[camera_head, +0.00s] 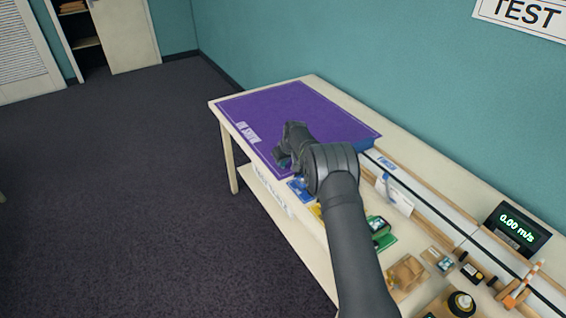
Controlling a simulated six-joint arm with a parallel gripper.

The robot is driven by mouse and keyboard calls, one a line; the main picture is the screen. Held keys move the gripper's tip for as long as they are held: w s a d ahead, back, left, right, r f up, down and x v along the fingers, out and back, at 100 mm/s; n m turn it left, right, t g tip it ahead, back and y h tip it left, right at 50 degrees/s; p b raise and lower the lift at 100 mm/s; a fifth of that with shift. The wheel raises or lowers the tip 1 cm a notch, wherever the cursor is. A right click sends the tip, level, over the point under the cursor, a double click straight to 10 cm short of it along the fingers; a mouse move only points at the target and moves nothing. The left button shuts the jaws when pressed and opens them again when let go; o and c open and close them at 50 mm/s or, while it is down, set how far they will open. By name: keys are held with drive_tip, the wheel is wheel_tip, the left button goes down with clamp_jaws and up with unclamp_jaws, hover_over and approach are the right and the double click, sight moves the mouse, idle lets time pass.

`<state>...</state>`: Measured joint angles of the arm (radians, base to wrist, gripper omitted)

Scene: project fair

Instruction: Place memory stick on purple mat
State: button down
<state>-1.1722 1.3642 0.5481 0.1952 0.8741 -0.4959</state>
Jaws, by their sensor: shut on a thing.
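The purple mat (290,108) lies flat over the far left part of the table, with white lettering along its left edge. My gripper (282,162) is over the mat's near edge, in front of my dark forearm. It is shut on a small bluish thing, probably the memory stick, which is mostly hidden by the fingers. I cannot tell how high it is above the mat.
The pale table (245,152) carries a track with wooden rails (435,215) along the wall side. A speed display (517,227), an orange cone (525,284) and several small items crowd the near end. Most of the mat is clear.

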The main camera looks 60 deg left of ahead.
drive_tip(key=shift+f, duration=0.2)
drive_tip(key=c, duration=1.5)
unclamp_jaws()
drive_tip(key=shift+o, duration=0.2)
drive_tip(key=v, duration=1.2)
drive_tip(key=x, duration=1.2)
drive_tip(key=shift+r, duration=1.65)
